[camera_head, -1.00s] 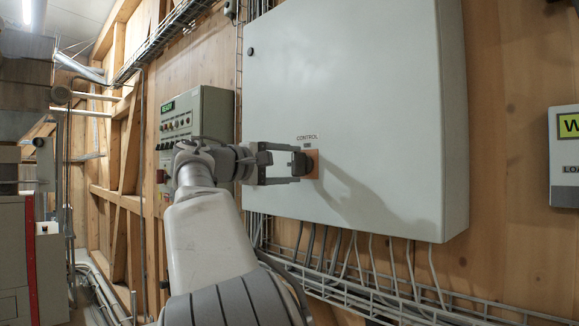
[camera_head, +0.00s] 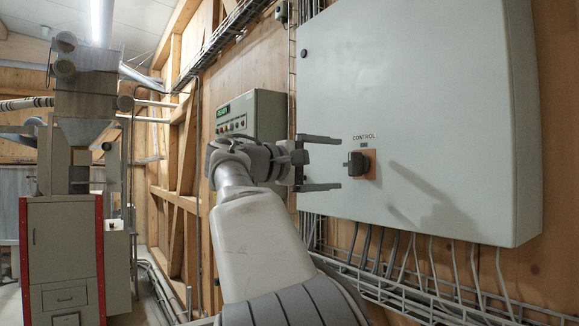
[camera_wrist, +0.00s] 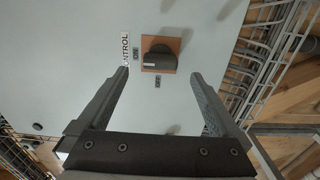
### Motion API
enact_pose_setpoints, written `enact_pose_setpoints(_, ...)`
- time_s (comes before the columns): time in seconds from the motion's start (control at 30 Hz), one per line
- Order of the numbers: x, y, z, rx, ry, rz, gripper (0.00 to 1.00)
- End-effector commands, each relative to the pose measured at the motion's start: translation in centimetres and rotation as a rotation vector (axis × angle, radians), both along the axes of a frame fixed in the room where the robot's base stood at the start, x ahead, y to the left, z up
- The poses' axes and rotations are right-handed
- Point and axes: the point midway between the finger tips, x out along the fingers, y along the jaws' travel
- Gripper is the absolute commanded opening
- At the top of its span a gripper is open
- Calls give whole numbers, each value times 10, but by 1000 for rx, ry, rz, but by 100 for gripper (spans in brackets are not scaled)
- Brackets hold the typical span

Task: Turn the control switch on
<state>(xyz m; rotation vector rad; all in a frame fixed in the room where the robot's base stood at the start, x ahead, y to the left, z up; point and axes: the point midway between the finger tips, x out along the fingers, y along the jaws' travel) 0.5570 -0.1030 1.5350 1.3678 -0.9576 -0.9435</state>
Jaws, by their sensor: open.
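The control switch (camera_head: 357,164) is a black knob on an orange plate (camera_head: 371,159), under a CONTROL label (camera_head: 364,137) on a large grey cabinet (camera_head: 430,90). In the wrist view the knob (camera_wrist: 160,59) shows its handle lying left to right, with a pale mark toward its left end. The ON label (camera_wrist: 136,54) is left of the plate and the OFF label (camera_wrist: 158,82) below it. My gripper (camera_head: 338,162) is open and empty, just left of the knob and apart from it. In the wrist view its fingers (camera_wrist: 160,74) are spread either side of the knob.
A smaller control box (camera_head: 258,113) with buttons is on the wall behind my gripper. Cables and a wire tray (camera_head: 400,280) run below the cabinet. A grey machine with red edges (camera_head: 62,250) stands at the left.

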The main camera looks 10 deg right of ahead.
Motion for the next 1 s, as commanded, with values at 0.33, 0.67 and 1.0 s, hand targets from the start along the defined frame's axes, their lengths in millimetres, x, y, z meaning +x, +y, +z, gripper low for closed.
enact_pose_setpoints(0.33, -29, 82, 0, 0, 0, 4, 100)
enact_pose_setpoints(0.67, -43, 118, 0, 0, 0, 1, 100)
enact_pose_setpoints(1.0, -43, 119, 0, 0, 0, 0, 100)
